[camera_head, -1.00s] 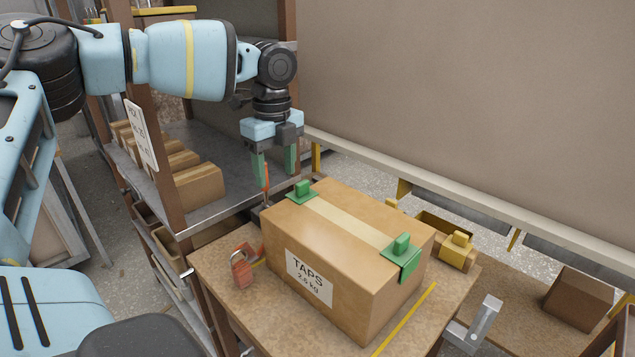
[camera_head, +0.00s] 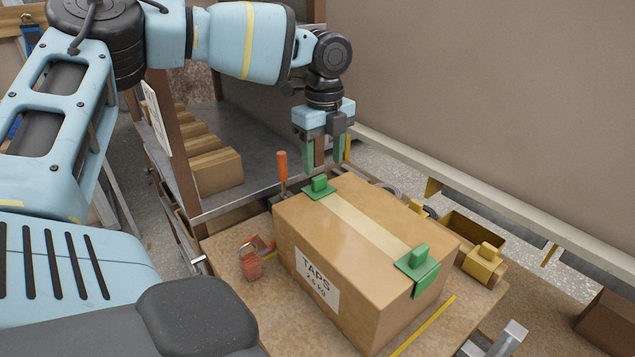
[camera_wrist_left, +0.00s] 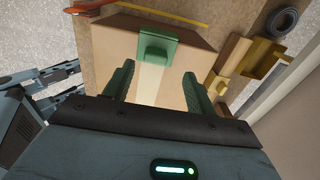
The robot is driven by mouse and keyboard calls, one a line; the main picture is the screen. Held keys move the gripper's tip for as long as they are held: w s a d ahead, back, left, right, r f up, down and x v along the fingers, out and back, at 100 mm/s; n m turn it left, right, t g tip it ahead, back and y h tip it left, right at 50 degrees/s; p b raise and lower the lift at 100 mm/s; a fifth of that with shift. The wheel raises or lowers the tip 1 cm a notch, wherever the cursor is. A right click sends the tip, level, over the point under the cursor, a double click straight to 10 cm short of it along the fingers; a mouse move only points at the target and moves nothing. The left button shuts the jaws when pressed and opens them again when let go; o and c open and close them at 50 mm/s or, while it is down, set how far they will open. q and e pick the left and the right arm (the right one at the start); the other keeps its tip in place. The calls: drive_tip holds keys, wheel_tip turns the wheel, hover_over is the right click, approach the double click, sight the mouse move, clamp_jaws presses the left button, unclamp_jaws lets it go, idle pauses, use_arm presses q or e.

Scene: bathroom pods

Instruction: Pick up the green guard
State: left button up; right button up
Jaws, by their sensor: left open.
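Two green guards sit on top of a taped cardboard box (camera_head: 345,235) labelled TAPS. One guard (camera_head: 320,187) is at the far left end of the tape, the other guard (camera_head: 418,262) at the near right end. My left gripper (camera_head: 324,164) points down, open and empty, just above the far guard and apart from it. In the left wrist view, one guard (camera_wrist_left: 157,45) lies at the box edge, ahead of and between the two green fingers (camera_wrist_left: 156,84). My right gripper is not in view.
The box stands on a wooden worktop (camera_head: 225,250). An orange screwdriver (camera_head: 282,166) stands upright beyond its left side, and a red padlock (camera_head: 250,262) lies left of it. Yellow blocks (camera_head: 484,262) are to the right.

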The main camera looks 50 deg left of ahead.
sight(319, 176)
use_arm(q)
drive_tip(key=shift+s+a+f, duration=0.1)
drive_tip(key=shift+s+f, duration=0.05)
drive_tip(key=shift+f, duration=0.2)
drive_tip(key=f, duration=0.3)
drive_tip(key=shift+s+a+f+p, duration=0.2)
drive_tip(key=shift+a+p, duration=0.05)
drive_tip(key=shift+p, duration=0.1)
drive_tip(key=shift+f, duration=0.5)
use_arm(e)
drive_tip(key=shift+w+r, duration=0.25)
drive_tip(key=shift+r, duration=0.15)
use_arm(q)
drive_tip(key=shift+c, duration=0.7)
drive_tip(key=c, duration=0.9)
drive_tip(key=shift+r, duration=0.15)
